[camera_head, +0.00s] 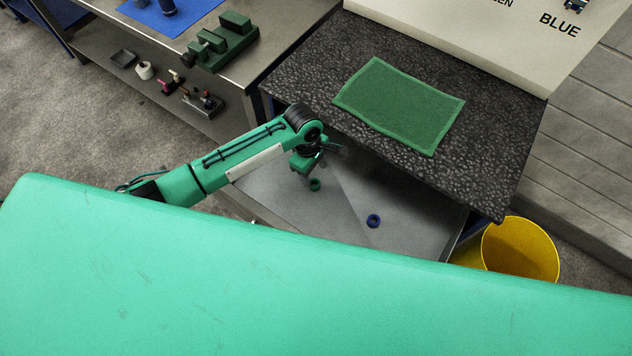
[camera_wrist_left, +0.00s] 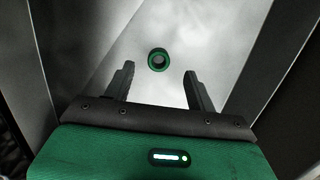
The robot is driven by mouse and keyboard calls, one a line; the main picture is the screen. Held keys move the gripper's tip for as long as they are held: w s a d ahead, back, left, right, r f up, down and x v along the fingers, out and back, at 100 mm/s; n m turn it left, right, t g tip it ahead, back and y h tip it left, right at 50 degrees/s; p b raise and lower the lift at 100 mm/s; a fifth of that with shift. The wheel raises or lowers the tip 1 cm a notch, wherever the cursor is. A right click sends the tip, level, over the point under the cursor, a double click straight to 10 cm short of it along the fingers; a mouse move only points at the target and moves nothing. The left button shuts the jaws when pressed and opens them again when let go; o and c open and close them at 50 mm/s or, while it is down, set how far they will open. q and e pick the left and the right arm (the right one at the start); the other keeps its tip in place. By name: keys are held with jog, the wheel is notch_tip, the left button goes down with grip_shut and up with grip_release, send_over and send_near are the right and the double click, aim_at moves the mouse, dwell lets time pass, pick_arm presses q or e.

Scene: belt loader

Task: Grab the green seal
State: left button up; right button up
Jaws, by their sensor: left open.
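The green seal (camera_head: 315,184) is a small ring lying on a grey metal surface below the dark worktop. It also shows in the left wrist view (camera_wrist_left: 158,60), just beyond the fingertips and roughly centred between their lines. My left gripper (camera_head: 306,180) is open, pointing down beside the seal in the head view. In the left wrist view my left gripper (camera_wrist_left: 158,75) has its two dark fingers apart with nothing between them. A blue seal (camera_head: 373,221) lies on the same grey surface to the right. My right gripper is not in view.
The speckled dark worktop (camera_head: 490,160) with a green mat (camera_head: 400,104) overhangs the grey surface (camera_head: 415,228). A yellow bin (camera_head: 520,250) stands at the right. A metal bench (camera_head: 285,40) with a green vise (camera_head: 225,42) is at the upper left.

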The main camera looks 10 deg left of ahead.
aim_at(314, 180)
pick_arm(q)
jog(key=shift+f, duration=0.55)
jog(key=shift+a+f+p, duration=0.1)
jog(key=shift+f+p, duration=0.2)
jog(key=shift+f, duration=0.05)
notch_tip(314, 180, down, 3)
jog(key=shift+f+p, duration=0.1)
jog(key=shift+p, duration=0.4)
jog(key=shift+f, duration=0.6)
jog(key=c, duration=1.1)
jog(key=shift+o, duration=0.2)
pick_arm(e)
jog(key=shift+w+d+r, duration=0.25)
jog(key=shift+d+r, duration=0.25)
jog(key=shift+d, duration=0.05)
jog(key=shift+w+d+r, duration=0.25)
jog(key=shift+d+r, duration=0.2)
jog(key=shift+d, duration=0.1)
